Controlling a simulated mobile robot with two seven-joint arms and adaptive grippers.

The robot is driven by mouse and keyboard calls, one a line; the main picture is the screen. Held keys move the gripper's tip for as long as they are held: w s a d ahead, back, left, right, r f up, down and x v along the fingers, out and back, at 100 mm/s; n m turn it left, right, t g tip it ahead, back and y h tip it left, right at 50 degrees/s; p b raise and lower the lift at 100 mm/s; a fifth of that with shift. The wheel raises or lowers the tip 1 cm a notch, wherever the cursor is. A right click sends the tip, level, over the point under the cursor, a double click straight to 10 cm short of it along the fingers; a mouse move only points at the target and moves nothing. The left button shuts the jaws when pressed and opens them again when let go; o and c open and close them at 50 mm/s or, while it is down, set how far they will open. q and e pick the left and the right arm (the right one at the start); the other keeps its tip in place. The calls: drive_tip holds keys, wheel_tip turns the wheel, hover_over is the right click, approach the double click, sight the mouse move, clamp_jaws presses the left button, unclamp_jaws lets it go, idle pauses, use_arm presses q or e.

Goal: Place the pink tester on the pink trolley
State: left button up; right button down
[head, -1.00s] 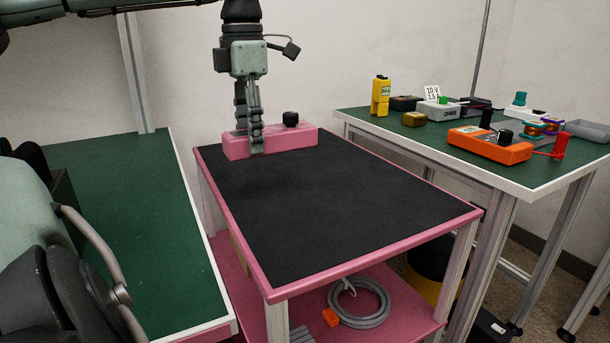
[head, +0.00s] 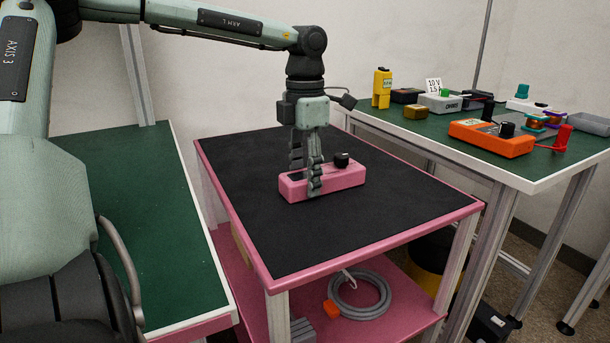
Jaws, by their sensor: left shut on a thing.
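The pink tester (head: 342,179) is a flat pink box with a black knob on top. It is over the middle of the black top of the pink trolley (head: 370,245), lying level. I cannot tell whether it touches the mat or hangs just above it. My left gripper (head: 314,187) points down and is shut on the tester across its body, left of the knob. The gripper fingers hide part of the tester's top and front. My right gripper is not in view.
A green bench (head: 150,230) stands left of the trolley. A green table (head: 470,170) at the right bears an orange tester (head: 490,138), a yellow tester (head: 382,88) and several small parts. A grey cable coil (head: 360,300) lies on the trolley's lower shelf. The trolley top's front is clear.

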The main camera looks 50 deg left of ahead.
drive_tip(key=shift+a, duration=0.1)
use_arm(q)
drive_tip(key=o, duration=1.4)
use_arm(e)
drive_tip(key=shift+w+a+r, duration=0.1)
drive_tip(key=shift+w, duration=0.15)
use_arm(q)
drive_tip(key=shift+o, duration=0.2)
drive_tip(key=shift+r, duration=0.15)
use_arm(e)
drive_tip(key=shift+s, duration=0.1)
use_arm(q)
wheel_tip(320, 180, up, 12)
drive_tip(key=p, duration=0.1)
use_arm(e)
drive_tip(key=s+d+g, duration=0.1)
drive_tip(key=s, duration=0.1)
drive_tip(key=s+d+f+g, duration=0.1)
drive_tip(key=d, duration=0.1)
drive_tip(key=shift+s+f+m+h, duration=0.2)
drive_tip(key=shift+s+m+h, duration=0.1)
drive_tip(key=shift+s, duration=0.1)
use_arm(q)
drive_tip(key=shift+s, duration=0.1)
